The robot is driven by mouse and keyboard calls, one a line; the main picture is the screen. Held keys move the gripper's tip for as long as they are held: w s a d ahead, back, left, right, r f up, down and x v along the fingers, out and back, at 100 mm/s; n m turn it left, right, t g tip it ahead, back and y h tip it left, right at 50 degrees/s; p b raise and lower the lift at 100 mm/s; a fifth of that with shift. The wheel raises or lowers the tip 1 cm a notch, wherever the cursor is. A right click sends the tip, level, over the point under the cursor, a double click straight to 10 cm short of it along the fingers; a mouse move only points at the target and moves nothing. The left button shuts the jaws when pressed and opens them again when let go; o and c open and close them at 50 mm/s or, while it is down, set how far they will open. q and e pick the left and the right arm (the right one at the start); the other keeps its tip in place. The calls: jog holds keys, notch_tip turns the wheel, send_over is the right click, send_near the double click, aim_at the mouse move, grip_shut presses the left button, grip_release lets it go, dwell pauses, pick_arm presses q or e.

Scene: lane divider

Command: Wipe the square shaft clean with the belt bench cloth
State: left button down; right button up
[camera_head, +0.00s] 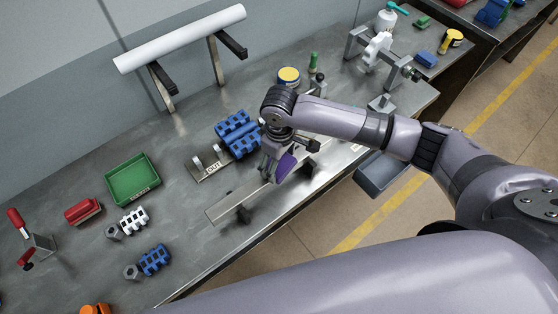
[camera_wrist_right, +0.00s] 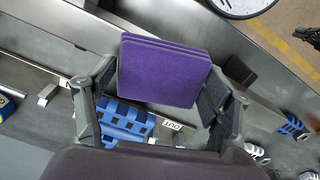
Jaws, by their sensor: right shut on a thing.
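A folded purple cloth (camera_head: 285,167) is held in my right gripper (camera_head: 272,165) over the bench. In the right wrist view the cloth (camera_wrist_right: 163,72) sits between both fingers, which are shut on it. The square shaft appears to be the long grey metal bar (camera_head: 232,204) running diagonally near the bench's front edge. The cloth is at the bar's middle to right part; I cannot tell whether it touches the bar. My gripper and forearm hide part of the bar in the head view. My left gripper is out of view.
On the grey bench (camera_head: 190,255), a blue belt piece (camera_head: 238,135) and a plate marked OUT (camera_head: 212,166) lie just behind the bar. A green tray (camera_head: 132,180), red block (camera_head: 83,211) and white belt piece (camera_head: 133,220) lie left. A white roll (camera_head: 180,38) stands behind.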

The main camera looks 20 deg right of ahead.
jog(key=shift+r, duration=3)
jog(key=shift+r, duration=1.5)
